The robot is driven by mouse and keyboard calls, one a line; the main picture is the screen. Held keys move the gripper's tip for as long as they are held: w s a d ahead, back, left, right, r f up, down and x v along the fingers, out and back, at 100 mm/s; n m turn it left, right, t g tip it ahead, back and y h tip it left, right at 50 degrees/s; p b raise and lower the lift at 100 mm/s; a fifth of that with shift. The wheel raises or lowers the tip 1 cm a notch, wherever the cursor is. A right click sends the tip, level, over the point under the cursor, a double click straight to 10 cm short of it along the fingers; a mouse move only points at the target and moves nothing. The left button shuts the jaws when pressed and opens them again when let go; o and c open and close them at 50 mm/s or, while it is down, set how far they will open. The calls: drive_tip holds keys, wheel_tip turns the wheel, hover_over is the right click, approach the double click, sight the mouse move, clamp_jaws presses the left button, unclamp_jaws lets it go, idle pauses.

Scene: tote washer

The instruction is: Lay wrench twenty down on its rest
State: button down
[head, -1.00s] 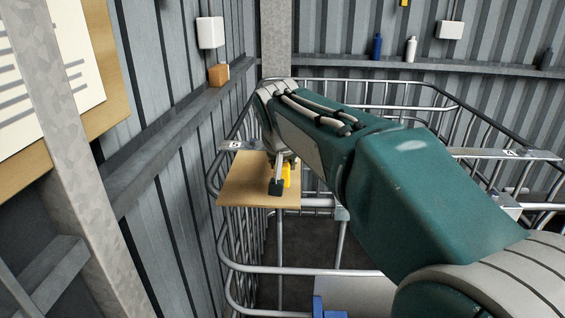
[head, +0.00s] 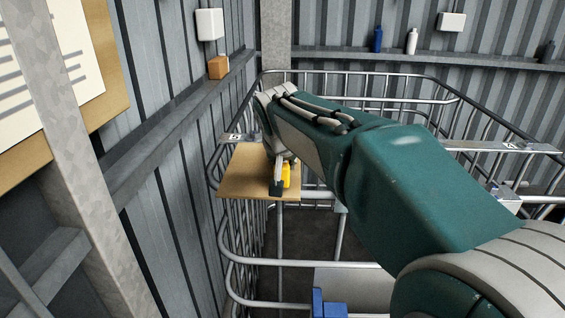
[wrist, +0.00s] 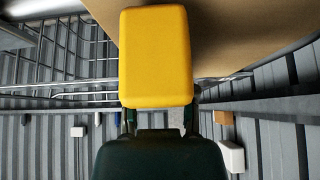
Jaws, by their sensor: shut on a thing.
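Whether the yellow piece touches the board (wrist: 240,35) is unclear.
Metal cage rails (head: 360,76) surround the area. Small marked plates lie on the rails at left (head: 236,138) and right (head: 510,146). The corrugated wall with its ledge (head: 165,135) is close on the left. A blue piece (head: 328,305) stands at the bottom.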

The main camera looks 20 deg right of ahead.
drive_tip(key=shift+f, duration=0.15)
drive_tip(key=shift+f, duration=0.15)
drive_tip(key=shift+c, duration=1.7)
unclamp_jaws()
drive_tip(key=o, duration=0.3)
drive_tip(key=shift+o, duration=0.2)
drive_tip(key=shift+v, duration=4.55)
